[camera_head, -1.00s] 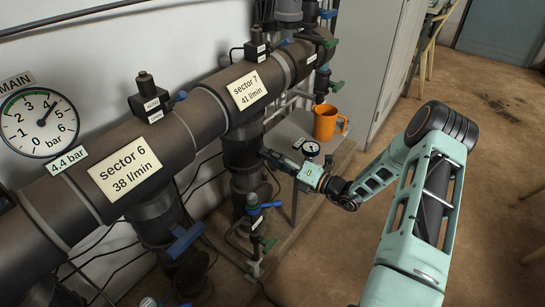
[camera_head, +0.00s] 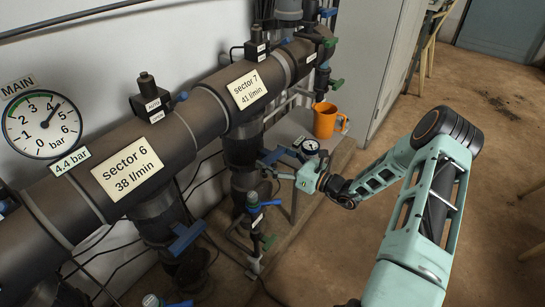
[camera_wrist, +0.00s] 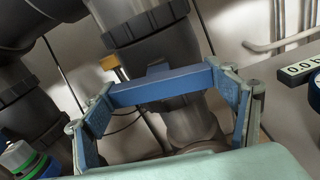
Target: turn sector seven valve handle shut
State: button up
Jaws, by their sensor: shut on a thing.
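The sector 7 valve handle is a blue bar (camera_wrist: 160,86), lying crosswise on the dark valve body in the wrist view. My gripper (camera_wrist: 166,95) is shut on it, with one finger at each end of the bar. In the head view my gripper (camera_head: 276,166) reaches the dark sector 7 pipe (camera_head: 241,153) from the right; the handle (camera_head: 270,158) there is small and partly hidden by the fingers. The sector 7 label (camera_head: 247,90) above reads 41 l/min.
An orange mug (camera_head: 325,120) and a small round gauge (camera_head: 310,146) stand close behind my gripper. A blue-topped small valve (camera_head: 254,199) is below it. The sector 6 blue handle (camera_head: 186,238) is at lower left. Open floor lies to the right.

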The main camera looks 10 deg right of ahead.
jog(key=shift+n, duration=0.7)
jog(key=o, duration=1.2)
jog(key=shift+c, duration=0.2)
jog(key=v, duration=1.2)
